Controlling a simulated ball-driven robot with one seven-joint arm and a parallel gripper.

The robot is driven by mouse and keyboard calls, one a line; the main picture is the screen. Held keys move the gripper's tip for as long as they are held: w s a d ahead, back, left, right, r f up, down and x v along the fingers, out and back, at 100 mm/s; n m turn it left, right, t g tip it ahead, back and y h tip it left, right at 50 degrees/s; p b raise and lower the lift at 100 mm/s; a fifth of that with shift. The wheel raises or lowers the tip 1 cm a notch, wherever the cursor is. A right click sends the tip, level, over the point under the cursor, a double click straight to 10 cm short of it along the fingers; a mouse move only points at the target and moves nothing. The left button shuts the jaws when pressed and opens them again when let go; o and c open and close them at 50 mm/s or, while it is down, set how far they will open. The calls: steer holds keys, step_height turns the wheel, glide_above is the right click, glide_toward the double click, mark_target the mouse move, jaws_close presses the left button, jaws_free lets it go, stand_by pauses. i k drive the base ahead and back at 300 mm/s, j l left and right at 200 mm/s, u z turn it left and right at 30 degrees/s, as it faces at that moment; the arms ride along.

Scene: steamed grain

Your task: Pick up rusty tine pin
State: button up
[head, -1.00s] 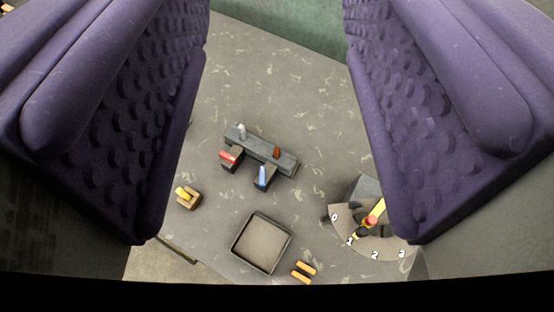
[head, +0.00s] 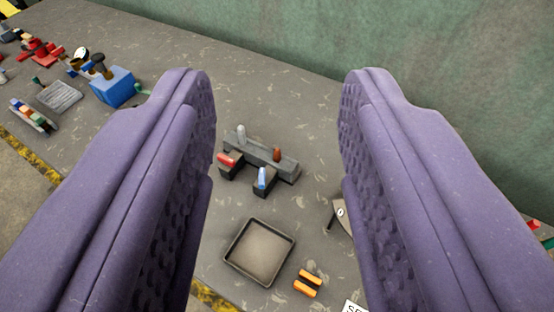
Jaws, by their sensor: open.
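A small rust-brown pin (head: 277,153), likely the rusty tine pin, stands upright on the right part of a dark grey rack (head: 259,153) on the table. A pale grey pin (head: 241,134) stands on the rack's left part. A red piece (head: 229,159) and a blue piece (head: 262,178) sit on dark blocks at the rack's front. My gripper (head: 278,105) is open and empty. Its two purple padded fingers frame the rack left and right, touching none of these things. The rust-brown pin shows between them.
A shallow square tray (head: 231,254) and two orange bars (head: 307,283) lie nearer than the rack. A numbered dial plate (head: 342,213) is mostly hidden by the right finger. A blue box (head: 112,87) and several small items stand far left. A green wall (head: 280,35) rises behind.

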mark_target(277, 154)
steer(key=i+j+z, duration=0.1)
steer(key=j, duration=0.25)
steer(key=i+j+z, duration=0.1)
steer(key=j, duration=0.3)
steer(key=i+j+z, duration=0.25)
steer(key=i+j, duration=0.55)
